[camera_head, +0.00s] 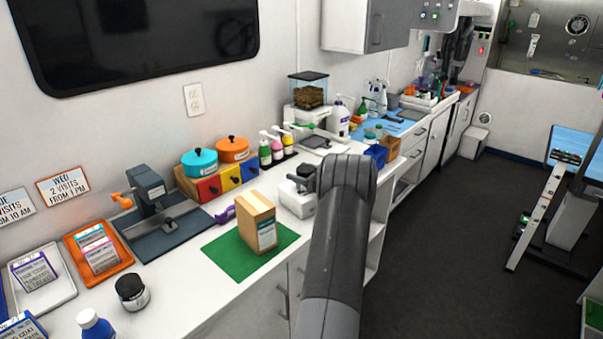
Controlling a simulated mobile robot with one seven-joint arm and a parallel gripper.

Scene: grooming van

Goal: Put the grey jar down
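A dark jar (132,291) with a black lid and a pale label stands upright on the white counter at the lower left, in the head view. I cannot tell whether it is the grey jar of the task; no other plainly grey jar shows. My arm reaches up from the bottom middle and bends over at the top. My gripper is hidden behind the arm, so I see neither its fingers nor anything held in them.
A tan box (256,222) stands on a green mat (222,255). Left of it are a dark press (155,205) and an orange tray (82,262). A white device (296,203) stands beside my arm. Bare counter (190,290) shows between the dark jar and the mat.

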